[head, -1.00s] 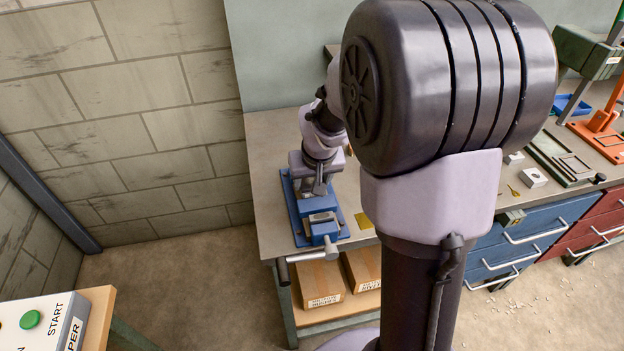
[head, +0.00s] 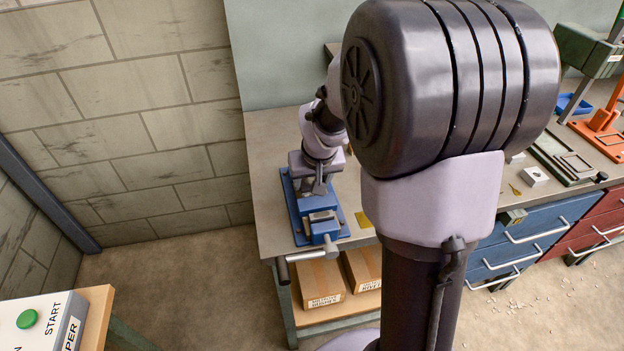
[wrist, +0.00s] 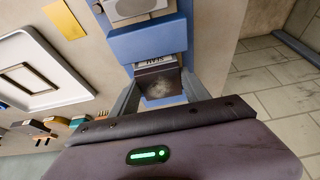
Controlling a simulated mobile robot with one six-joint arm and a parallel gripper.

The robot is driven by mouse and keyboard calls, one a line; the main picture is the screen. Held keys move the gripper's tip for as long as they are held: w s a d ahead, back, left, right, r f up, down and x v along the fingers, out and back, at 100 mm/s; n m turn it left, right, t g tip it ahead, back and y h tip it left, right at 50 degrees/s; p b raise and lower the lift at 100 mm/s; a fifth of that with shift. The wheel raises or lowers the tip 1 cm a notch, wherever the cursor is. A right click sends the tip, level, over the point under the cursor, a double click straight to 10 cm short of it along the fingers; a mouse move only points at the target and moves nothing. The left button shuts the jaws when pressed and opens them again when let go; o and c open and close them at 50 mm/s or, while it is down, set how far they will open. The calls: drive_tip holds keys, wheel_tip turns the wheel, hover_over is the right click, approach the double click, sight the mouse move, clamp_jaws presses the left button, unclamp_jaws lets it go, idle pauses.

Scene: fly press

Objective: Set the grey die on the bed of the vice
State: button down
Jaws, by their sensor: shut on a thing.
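The blue vice (head: 302,208) stands on the near left part of the bench, and its blue body also shows at the top of the wrist view (wrist: 148,42). My gripper (head: 319,186) is over the vice, pointing down. In the wrist view my gripper (wrist: 158,92) is shut on the grey die (wrist: 159,86), a dark block with a worn, pale face between the fingers. A white label with dark lettering shows beside the die, against the blue vice. I cannot tell whether the die touches the bed. In the head view the die cannot be made out.
A yellow card (head: 364,220) lies on the bench right of the vice. A white-rimmed tray (wrist: 22,92) shows left in the wrist view, with several small tools below it. Cardboard boxes (head: 318,284) sit on the shelf underneath. A START panel (head: 45,322) is at lower left.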

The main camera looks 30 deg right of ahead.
drive_tip(key=shift+f+b, duration=0.25)
drive_tip(key=shift+b, duration=0.1)
idle(0.3)
idle(0.8)
drive_tip(key=shift+c, duration=2.2)
unclamp_jaws()
drive_tip(key=p+v, duration=0.6)
drive_tip(key=v, duration=1.1)
drive_tip(key=shift+s+r, duration=0.15)
drive_tip(key=shift+a, duration=0.1)
drive_tip(key=s+a+r+m+t+y+b, duration=0.1)
drive_tip(key=s+a+y, duration=0.2)
drive_tip(key=s+a, duration=1.3)
drive_tip(key=shift+r+t+b, duration=0.15)
drive_tip(key=shift+t+b, duration=0.15)
drive_tip(key=shift+b, duration=0.1)
